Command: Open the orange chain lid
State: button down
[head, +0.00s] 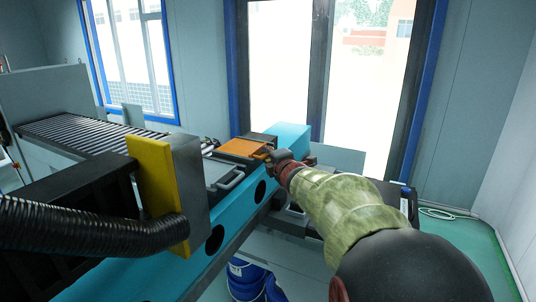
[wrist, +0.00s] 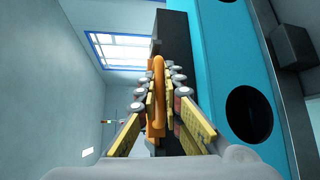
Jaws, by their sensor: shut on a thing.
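The orange chain lid (head: 240,147) is a flat orange panel set in the top of the blue machine, in the middle of the head view. In the wrist view its orange handle (wrist: 158,85) runs between my fingers. My gripper (head: 274,157) reaches the lid's right edge from the right. In the wrist view my gripper (wrist: 163,88) has its yellow-padded fingers on both sides of the handle and is shut on it. The lid looks about flat in the head view. Its far hinge side cannot be made out.
The blue machine body (head: 130,262) runs diagonally across the view. A grey lid with a handle (head: 222,178) lies left of the orange one. A yellow and grey block (head: 155,190) and a black corrugated hose (head: 90,228) stand at the left.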

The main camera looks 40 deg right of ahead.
jog(key=s+d+p, duration=0.2)
jog(key=s+d, duration=0.2)
jog(key=s, duration=0.5)
jog(key=shift+s, duration=0.25)
jog(key=shift+a, duration=0.1)
jog(key=c, duration=2.2)
grip_release()
jog(key=v, duration=0.7)
jog(key=shift+s+a, duration=0.1)
jog(key=shift+s, duration=0.1)
